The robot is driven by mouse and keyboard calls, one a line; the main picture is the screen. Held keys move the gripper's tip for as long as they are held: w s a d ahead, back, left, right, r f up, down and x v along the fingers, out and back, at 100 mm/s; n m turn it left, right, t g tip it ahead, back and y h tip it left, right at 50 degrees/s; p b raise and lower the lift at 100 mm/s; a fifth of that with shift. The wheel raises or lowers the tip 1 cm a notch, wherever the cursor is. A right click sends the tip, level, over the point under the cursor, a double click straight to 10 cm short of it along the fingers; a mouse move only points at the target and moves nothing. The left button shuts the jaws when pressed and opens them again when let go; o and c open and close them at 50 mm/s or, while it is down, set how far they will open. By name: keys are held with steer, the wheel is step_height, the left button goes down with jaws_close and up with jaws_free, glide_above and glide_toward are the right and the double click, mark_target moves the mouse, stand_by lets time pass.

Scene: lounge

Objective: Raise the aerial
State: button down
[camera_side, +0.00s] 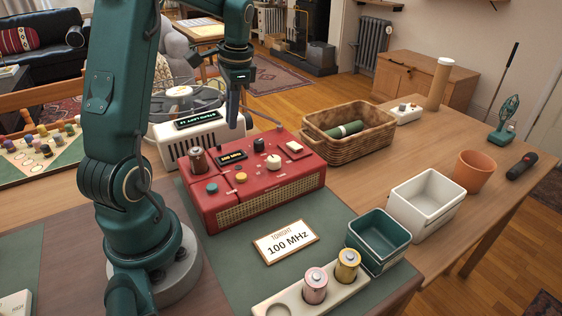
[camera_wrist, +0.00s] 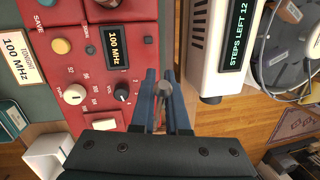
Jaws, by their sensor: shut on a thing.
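The red radio (camera_side: 262,186) stands on the green mat, with knobs, a slide switch and a small display reading 100 MHz, which also shows in the wrist view (camera_wrist: 115,47). My gripper (camera_side: 236,122) points down behind the radio's top back edge. In the wrist view its two dark fingers (camera_wrist: 164,88) are shut on the thin metal aerial (camera_wrist: 166,89), whose rounded end shows between them. In the side view a thin rod (camera_side: 262,116) slants from near the fingers down to the radio's back right corner. The fingers hide part of the aerial.
A white box (camera_side: 196,142) reading STEPS LEFT 12 stands close behind the radio. A wicker basket (camera_side: 372,150) is to the right. A card (camera_side: 286,241) reading 100 MHz, a battery holder (camera_side: 335,290), a green bin (camera_side: 378,240) and a white bin (camera_side: 424,202) are in front.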

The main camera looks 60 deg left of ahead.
steer(key=w+r+g, duration=0.2)
steer(key=r+g, duration=0.1)
steer(key=shift+w+a, duration=0.1)
steer(key=shift+a, duration=0.05)
stand_by(0.5)
steer(key=shift+r, duration=0.1)
steer(key=c, duration=0.9)
jaws_free()
